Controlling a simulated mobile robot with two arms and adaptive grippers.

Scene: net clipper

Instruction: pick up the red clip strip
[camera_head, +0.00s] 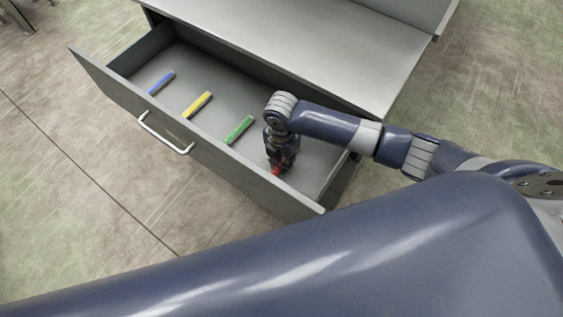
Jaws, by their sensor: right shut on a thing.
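The red clip strip (276,171) shows as a small red patch at the right end of the open drawer. My right gripper (279,167) points down into the drawer and is shut on the red strip. The gripper hides most of the strip, and I cannot tell whether it touches the drawer floor. My left gripper is not in view.
The open grey drawer (102,89) also holds a green strip (239,130), a yellow strip (197,105) and a blue strip (162,83) to the left. Its front has a metal handle (165,138). The grey cabinet top (310,40) stands behind. Floor is open at lower left.

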